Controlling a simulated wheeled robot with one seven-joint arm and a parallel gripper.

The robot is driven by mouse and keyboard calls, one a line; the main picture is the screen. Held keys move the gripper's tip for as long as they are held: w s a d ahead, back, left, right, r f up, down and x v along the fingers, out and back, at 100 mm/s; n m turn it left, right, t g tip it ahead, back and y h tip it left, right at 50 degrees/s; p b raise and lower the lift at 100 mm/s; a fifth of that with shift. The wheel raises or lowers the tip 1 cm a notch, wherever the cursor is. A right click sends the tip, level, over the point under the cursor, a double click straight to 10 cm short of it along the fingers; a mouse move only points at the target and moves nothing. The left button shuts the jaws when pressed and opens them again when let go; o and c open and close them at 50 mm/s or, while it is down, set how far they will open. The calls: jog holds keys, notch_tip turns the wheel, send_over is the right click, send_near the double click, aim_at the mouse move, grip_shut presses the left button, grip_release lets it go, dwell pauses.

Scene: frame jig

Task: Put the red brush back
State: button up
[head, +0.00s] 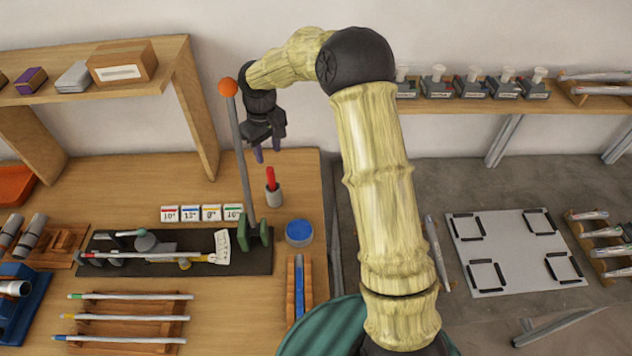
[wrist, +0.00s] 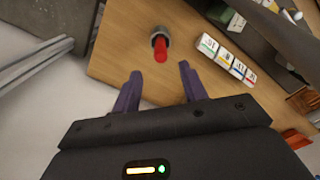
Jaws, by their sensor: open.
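A grey post with an orange ball (head: 228,88) rises left of my gripper. The labelled blocks (head: 202,213) and a dark tool board (head: 120,262) lie to the left. The bench's right edge is near the cup.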

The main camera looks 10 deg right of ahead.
jog(key=s+d+r+m+t, duration=0.1)
jog(key=s+d, duration=0.5)
jog(key=s, duration=0.6)
jog(key=s+d+r+m+t, duration=0.1)
jog(key=s+d+r+m, duration=0.2)
jog(key=s, duration=1)
jog(key=d+m, duration=0.2)
jog(key=d, duration=0.1)
jog(key=shift+s+m+t, duration=0.2)
jog(key=shift+m+t, duration=0.1)
jog(key=shift+m, duration=0.1)
jog(key=shift+s+r, duration=0.1)
jog(key=shift+r, duration=0.05)
jog(key=shift+c, duration=0.7)
